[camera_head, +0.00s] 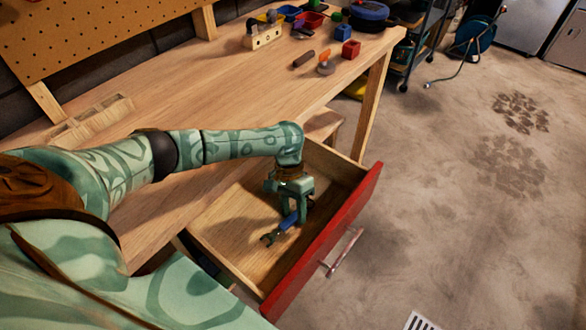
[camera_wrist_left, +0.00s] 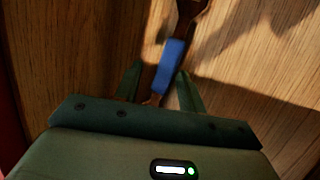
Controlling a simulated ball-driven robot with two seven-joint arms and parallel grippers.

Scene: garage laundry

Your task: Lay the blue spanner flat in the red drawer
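The red drawer (camera_head: 328,240) is pulled out from under the workbench, with a bare wooden floor inside. The blue spanner (camera_head: 288,221) is inside it, its dark jaw end pointing toward the lower left; it appears to lie on the drawer floor. My left gripper (camera_head: 290,212) reaches down into the drawer over the spanner. In the left wrist view the spanner's blue grip (camera_wrist_left: 171,62) shows just beyond and between the fingertips (camera_wrist_left: 161,72). The fingers are apart, with a gap visible on the left side. My right gripper is not in view.
The wooden workbench (camera_head: 225,95) stands behind the drawer. A wooden block holder (camera_head: 262,36), a red box (camera_head: 351,49) and several small items sit at its far end. The drawer's metal handle (camera_head: 345,252) sticks out in front. The concrete floor at right is open.

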